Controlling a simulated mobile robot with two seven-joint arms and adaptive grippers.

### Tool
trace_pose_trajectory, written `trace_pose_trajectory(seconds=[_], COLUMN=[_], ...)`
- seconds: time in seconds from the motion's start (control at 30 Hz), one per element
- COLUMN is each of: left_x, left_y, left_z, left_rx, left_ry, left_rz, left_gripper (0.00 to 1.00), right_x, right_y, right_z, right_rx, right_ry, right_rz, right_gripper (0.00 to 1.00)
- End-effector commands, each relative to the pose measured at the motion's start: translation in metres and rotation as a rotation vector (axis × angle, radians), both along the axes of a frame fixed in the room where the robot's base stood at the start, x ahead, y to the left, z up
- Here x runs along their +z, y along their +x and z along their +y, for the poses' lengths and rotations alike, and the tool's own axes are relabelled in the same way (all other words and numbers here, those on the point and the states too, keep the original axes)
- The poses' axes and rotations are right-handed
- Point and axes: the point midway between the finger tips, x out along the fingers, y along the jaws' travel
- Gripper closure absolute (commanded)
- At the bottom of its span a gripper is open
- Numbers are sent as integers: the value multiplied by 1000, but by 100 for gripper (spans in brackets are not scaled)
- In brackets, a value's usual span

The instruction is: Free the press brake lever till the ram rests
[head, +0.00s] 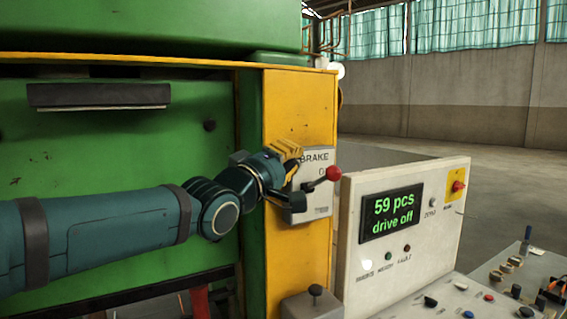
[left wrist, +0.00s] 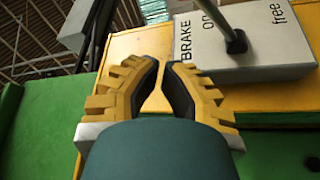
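The brake lever, a dark rod with a red knob (head: 333,173), stands out from the grey BRAKE plate (head: 321,208) on the yellow press column. In the left wrist view its rod (left wrist: 232,25) lies between the words "on" and "free", nearer "on"; the knob is out of that view. My left gripper (head: 290,152) is just left of the plate. In the left wrist view its yellow fingers (left wrist: 162,64) nearly meet at the tips, with nothing between them, apart from the lever. My right gripper is not in view. I cannot clearly tell the ram's position.
The green press (head: 150,150) carries a dark bar (head: 98,96) on its face. A white console (head: 405,250) to the right reads "59 pcs, drive off" on its display (head: 391,212). A short black knob (head: 315,291) stands on a box below the plate. Open floor lies behind.

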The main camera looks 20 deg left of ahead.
Motion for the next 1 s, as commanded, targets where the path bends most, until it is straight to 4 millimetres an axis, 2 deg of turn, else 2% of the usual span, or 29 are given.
trace_pose_trajectory(seconds=[0.03,0.27,0.63,1.0], left_x=[1,11,-5,-7], left_y=[11,54,35,33], left_z=[-2,-13,-41,-44], left_rx=[0,0,-1,0], left_ry=[0,-2,-2,-1], left_rz=[3,4,1,0], left_gripper=[100,100,100,100], right_x=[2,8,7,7], right_y=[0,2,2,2], right_z=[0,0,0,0], right_rx=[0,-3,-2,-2], right_ry=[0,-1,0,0], right_rz=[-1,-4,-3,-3], right_gripper=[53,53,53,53])
